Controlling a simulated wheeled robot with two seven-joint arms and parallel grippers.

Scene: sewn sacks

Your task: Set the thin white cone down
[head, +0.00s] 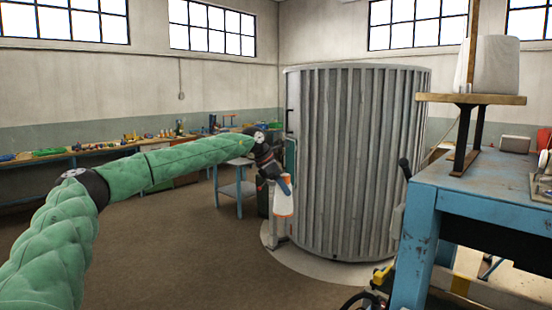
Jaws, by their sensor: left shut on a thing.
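My left arm comes in from the left, and its dark gripper (276,178) is in front of the left side of a large grey ribbed cylinder. The gripper is shut on a thin white cone (283,202), which hangs below the fingers and has an orange part near its lower end. The fingers hide part of the cone. The gripper and cone are small in the picture, so the exact grip cannot be made out. My right gripper is not in view.
The ribbed cylinder (350,160) stands on a pale round base (335,270). A blue workbench (490,190) fills the right side. A long bench (95,153) with many small items runs along the back wall. Open brown floor (180,250) lies at the middle left.

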